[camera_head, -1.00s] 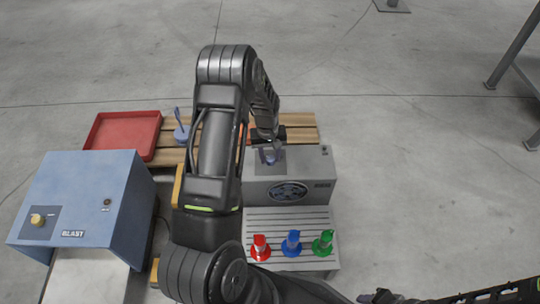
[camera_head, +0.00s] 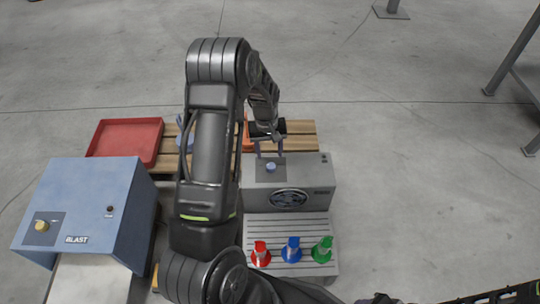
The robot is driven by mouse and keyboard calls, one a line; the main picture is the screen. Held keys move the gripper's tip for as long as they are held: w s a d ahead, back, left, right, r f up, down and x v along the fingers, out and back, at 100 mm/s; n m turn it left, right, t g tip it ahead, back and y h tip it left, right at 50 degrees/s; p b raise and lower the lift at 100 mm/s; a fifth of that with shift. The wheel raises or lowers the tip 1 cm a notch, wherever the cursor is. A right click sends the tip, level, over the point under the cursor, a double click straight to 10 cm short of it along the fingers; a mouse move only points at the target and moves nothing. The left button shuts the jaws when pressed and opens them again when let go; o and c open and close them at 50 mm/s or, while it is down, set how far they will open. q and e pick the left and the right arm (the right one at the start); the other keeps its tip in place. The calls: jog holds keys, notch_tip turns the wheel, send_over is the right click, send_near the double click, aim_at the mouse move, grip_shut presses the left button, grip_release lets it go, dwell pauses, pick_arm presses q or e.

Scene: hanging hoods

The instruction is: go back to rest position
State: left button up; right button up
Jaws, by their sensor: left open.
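My left gripper (camera_head: 269,147) is open above the grey machine (camera_head: 310,170) with a round fan grille. Its two fingers point down and stand apart, with nothing between them. A small blue piece (camera_head: 270,167) sits on top of the machine, just below the fingertips. My left arm comes up through the middle of the view and hides part of the pallet. Only dark parts of my right arm show along the bottom right edge; its gripper cannot be made out.
A red tray (camera_head: 125,139) and a mostly hidden blue hood lie on the wooden pallet (camera_head: 301,128). A blue BLAST cabinet (camera_head: 85,205) stands at left. Red (camera_head: 260,254), blue (camera_head: 291,250) and green (camera_head: 322,250) hoods stand on a ridged grey surface.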

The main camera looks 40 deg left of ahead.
pick_arm(q)
jog(key=shift+r, duration=0.35)
dwell(0.3)
